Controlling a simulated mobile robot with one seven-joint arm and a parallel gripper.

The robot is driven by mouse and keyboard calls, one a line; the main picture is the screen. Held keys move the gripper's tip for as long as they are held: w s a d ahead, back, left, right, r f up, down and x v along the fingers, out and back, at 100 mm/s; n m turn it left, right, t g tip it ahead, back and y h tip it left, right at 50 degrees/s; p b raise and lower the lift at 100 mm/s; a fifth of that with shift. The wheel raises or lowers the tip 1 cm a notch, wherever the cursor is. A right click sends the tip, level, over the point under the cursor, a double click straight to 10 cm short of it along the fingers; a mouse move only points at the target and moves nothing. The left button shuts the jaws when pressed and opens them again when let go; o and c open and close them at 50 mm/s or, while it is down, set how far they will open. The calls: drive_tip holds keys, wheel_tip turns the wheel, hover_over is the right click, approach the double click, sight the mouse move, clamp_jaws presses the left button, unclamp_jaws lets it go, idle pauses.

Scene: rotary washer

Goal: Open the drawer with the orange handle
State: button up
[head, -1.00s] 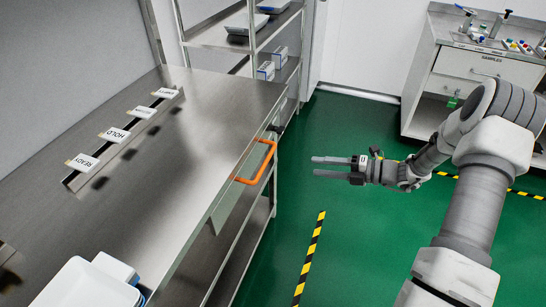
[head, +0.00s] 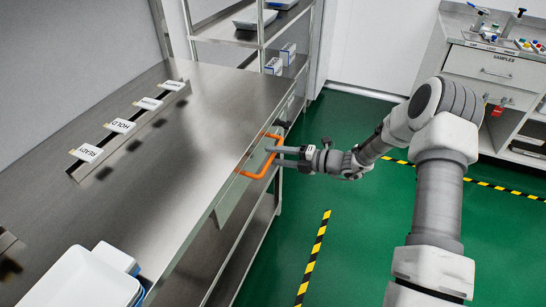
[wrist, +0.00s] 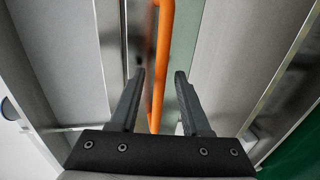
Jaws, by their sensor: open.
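The orange handle (head: 265,163) is a bar on the front of a drawer (head: 236,192) under the steel worktop. The drawer looks shut. My gripper (head: 272,156) is at the handle, with its fingers pointing left toward the drawer front. The fingers are apart. I cannot tell whether either finger touches the handle.
The steel worktop (head: 180,150) holds a rail with several label cards and white trays (head: 75,284) at the near end. A shelf rack (head: 225,32) stands behind. A cabinet (head: 490,68) stands at the right. The green floor (head: 365,230) is open.

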drive_tip(key=shift+w+a+f, duration=0.1)
drive_tip(key=shift+w+a, duration=0.1)
drive_tip(key=shift+a, duration=0.3)
clamp_jaws()
idle(1.2)
